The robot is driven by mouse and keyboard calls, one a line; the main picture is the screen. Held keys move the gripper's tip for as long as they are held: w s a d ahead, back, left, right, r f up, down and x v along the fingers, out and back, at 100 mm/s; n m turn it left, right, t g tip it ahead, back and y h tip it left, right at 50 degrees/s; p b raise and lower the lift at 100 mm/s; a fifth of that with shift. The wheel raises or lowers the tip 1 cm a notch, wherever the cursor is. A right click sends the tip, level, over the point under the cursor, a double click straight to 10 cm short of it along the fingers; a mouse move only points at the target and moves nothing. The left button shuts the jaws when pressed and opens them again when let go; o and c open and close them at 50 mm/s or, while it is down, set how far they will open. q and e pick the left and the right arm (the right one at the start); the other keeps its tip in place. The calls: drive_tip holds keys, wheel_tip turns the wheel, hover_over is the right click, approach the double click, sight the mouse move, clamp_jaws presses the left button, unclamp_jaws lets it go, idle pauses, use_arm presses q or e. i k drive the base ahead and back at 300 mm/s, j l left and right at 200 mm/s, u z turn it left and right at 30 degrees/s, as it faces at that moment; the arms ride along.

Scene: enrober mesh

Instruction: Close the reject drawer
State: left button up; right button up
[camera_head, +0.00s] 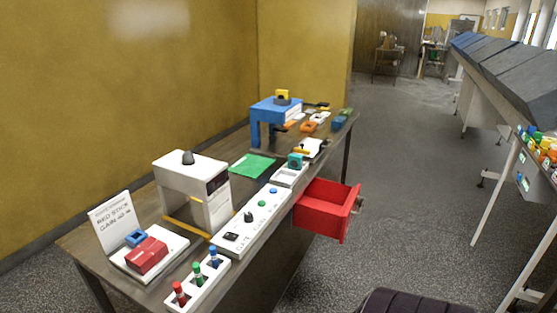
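The red reject drawer (327,208) sticks out from the right long side of the dark table (252,247), below the table top. It is pulled open, and its inside shows from above. A small dark knob (357,204) is on its outer face. Neither of my grippers shows in the head view, and nothing touches the drawer.
The table carries a white box machine (193,190), a white button panel (252,221), a rack of coloured bottles (198,284) and a blue stand (276,112). Open grey floor (413,200) lies right of the drawer. A long sloped bench (513,75) stands farther right.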

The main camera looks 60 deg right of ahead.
sight(327, 208)
drive_tip(key=z, duration=2.35)
drive_tip(key=i+l, duration=0.15)
drive_tip(key=i, duration=0.35)
drive_tip(key=i+l+u, duration=0.15)
drive_tip(key=i, duration=0.4)
